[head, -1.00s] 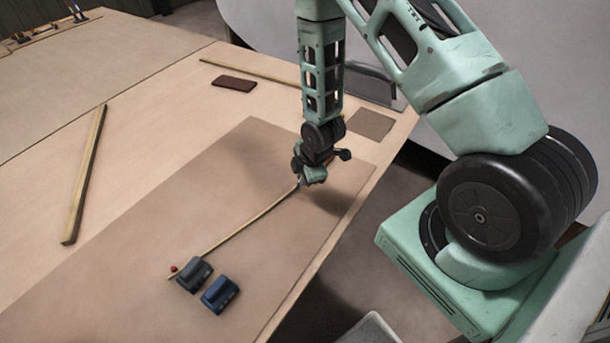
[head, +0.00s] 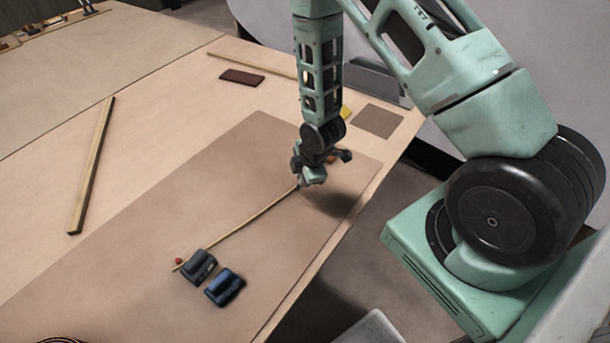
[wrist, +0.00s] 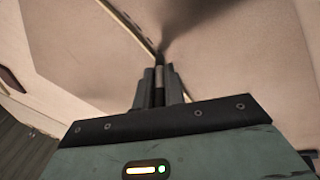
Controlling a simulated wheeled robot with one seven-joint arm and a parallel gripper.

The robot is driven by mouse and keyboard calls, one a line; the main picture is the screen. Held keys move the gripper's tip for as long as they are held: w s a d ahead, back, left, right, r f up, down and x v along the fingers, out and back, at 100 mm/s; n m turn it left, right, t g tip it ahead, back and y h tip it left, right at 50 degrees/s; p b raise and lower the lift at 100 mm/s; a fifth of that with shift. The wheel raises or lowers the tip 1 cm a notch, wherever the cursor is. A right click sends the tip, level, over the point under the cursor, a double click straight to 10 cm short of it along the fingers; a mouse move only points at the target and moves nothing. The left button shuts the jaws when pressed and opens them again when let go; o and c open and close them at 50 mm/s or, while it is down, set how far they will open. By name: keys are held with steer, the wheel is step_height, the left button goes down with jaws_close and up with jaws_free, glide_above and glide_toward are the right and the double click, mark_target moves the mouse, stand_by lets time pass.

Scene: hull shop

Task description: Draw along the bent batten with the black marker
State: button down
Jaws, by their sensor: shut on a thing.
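The bent batten (head: 240,229) is a thin pale strip curving across the brown sheet (head: 240,165). Its near end lies by a small red ball (head: 178,261), beside a black weight (head: 199,265) and a blue weight (head: 225,287). My gripper (head: 308,184) is low over the sheet at the batten's far end. In the wrist view its fingers (wrist: 158,84) are shut on a slim dark thing, which looks like the black marker (wrist: 159,60). The batten (wrist: 128,25) runs up and left from there. I cannot tell whether the tip touches the sheet.
A wooden bar (head: 92,165) lies on the table at left. A dark red block (head: 242,77), a long strip (head: 255,58) and a grey-brown square (head: 378,121) lie farther back. The table's edge is close on the right. The sheet left of the batten is clear.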

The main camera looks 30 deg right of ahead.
steer(key=shift+a, duration=0.2)
steer(key=shift+s+a, duration=0.2)
steer(key=shift+a, duration=0.35)
steer(key=shift+s+a, duration=0.1)
steer(key=shift+a, duration=0.5)
steer(key=shift+s+a+b, duration=0.2)
steer(key=shift+a+b, duration=0.1)
steer(key=shift+a, duration=0.4)
steer(key=shift+a, duration=0.6)
steer(key=shift+a, duration=0.1)
